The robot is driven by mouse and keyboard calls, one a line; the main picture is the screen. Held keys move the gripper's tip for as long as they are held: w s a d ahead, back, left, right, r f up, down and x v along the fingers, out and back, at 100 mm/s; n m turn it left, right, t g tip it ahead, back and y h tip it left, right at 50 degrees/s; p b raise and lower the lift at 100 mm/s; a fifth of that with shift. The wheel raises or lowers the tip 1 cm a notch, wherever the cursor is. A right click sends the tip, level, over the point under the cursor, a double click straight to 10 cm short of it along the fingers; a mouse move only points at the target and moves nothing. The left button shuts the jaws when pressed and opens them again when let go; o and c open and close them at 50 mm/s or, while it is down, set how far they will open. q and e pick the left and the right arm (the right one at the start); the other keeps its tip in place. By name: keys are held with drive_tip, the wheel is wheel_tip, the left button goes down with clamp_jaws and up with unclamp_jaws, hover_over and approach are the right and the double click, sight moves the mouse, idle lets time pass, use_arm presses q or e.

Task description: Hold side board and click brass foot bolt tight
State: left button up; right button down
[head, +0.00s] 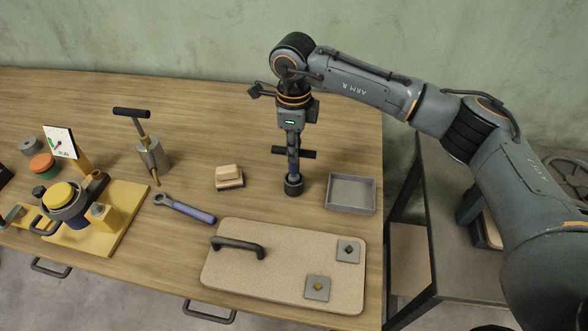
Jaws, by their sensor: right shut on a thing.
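The speckled tan side board (285,265) lies flat on the front right of the table, with a black bar handle on its left part. It bears two grey square plates: one (348,259) with a dark bolt head, and one (309,290) with a brass foot bolt (318,286). My right gripper (292,142) points down behind the board, shut on an upright tool with a dark crossbar, blue shaft and black round foot (293,187). Whether the foot touches the table is unclear. A blue-handled wrench (190,209) lies left of the board. My left gripper is not in view.
A grey tray (351,178) stands right of the held tool and a small brush-like block (228,177) left of it. Farther left are a T-handled tool in a grey cylinder (152,158) and a yellow fixture (118,225). Wood behind these is clear.

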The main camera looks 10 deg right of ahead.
drive_tip(key=shift+r+p, duration=0.55)
drive_tip(key=shift+r, duration=1.15)
